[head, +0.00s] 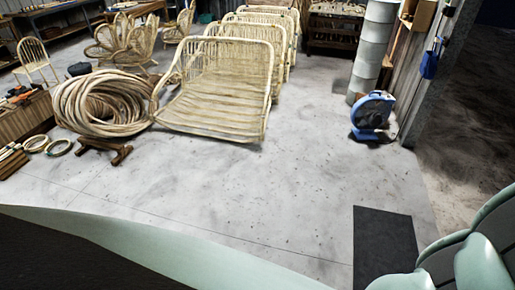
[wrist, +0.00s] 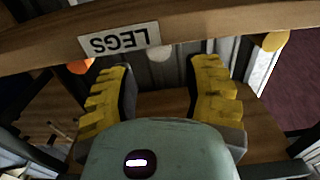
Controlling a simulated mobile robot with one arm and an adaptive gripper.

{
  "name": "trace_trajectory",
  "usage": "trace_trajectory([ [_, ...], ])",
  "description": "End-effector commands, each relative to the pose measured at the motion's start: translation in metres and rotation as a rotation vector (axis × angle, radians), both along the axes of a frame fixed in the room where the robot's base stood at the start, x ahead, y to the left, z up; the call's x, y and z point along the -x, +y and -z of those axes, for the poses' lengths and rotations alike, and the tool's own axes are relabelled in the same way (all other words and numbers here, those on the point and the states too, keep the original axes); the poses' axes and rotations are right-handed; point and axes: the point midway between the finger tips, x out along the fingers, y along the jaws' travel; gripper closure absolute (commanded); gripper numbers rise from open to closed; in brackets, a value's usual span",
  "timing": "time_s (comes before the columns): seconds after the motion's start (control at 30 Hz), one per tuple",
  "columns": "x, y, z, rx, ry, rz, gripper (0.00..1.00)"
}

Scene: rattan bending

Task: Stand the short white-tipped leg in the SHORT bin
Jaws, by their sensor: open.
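In the wrist view my gripper (wrist: 161,72) has its two yellow-and-black fingers spread apart, with nothing held between them. Just past the fingertips is a wooden rail (wrist: 215,22) with an upside-down LEGS label (wrist: 118,39). A whitish rounded end (wrist: 160,53) shows at the rail's lower edge, between the fingertips; it looks like a white leg tip, and its length cannot be told. An orange rounded end (wrist: 80,66) is to the left and a tan one (wrist: 272,41) to the right. The SHORT bin cannot be made out in either view. The head view does not show my gripper.
A brown wooden surface (wrist: 160,103) lies behind the fingers. In the head view, rattan chair frames (head: 222,88), a rattan coil (head: 98,103) and a blue fan (head: 372,112) stand on the grey floor. A dark mat (head: 383,240) lies lower right; the mid floor is clear.

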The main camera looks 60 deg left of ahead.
Motion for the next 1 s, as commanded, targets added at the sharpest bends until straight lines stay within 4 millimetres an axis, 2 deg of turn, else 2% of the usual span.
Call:
trace_trajectory([
  [0.1, 0.013, 0.013, 0.003, -0.002, 0.003, 0.004, 0.51],
  [0.33, 0.026, 0.029, 0.002, -0.002, 0.003, 0.000, 0.51],
  [0.73, 0.025, 0.035, -0.006, 0.021, -0.017, -0.008, 0.51],
  [0.87, 0.009, 0.045, -0.036, 0.127, -0.121, -0.049, 0.51],
  [0.97, -0.008, 0.068, -0.077, 0.258, -0.286, -0.116, 0.51],
  [1.0, -0.013, 0.082, -0.096, 0.314, -0.369, -0.152, 0.51],
])
